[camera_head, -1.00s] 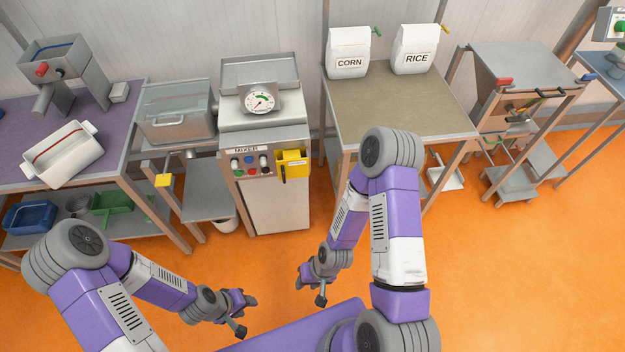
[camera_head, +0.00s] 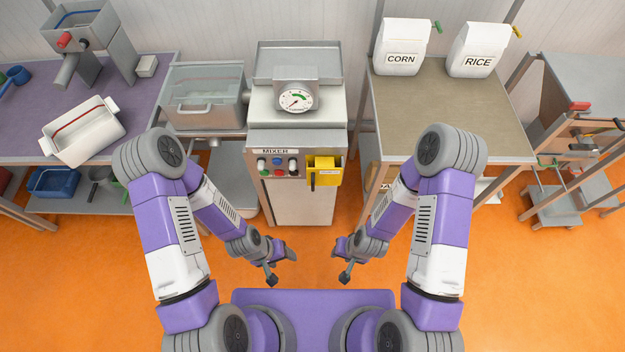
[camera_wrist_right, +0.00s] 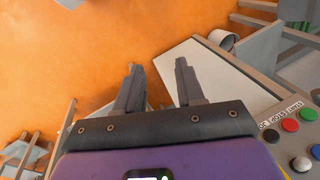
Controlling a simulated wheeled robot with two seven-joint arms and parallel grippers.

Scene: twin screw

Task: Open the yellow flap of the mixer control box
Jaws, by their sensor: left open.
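The mixer (camera_head: 297,205) stands ahead of me, a grey-white cabinet with a dial gauge (camera_head: 296,97) on top. Its control panel (camera_head: 278,152) has several coloured buttons at the left and the yellow flap (camera_head: 325,165) at the right. The flap looks closed, with a dark narrow part at its lower left. My left gripper (camera_head: 282,267) is open and empty, in front of and below the panel. My right gripper (camera_head: 341,263) is at a similar height, apart from the mixer. The right wrist view shows its fingers (camera_wrist_right: 158,82) spread and empty; the flap is out of that view.
A table (camera_head: 450,115) with corn (camera_head: 401,48) and rice (camera_head: 478,52) bags stands right of the mixer. A clear bin (camera_head: 204,100) and a purple-topped table (camera_head: 150,95) are to its left. Orange floor (camera_head: 312,235) is free between me and the mixer.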

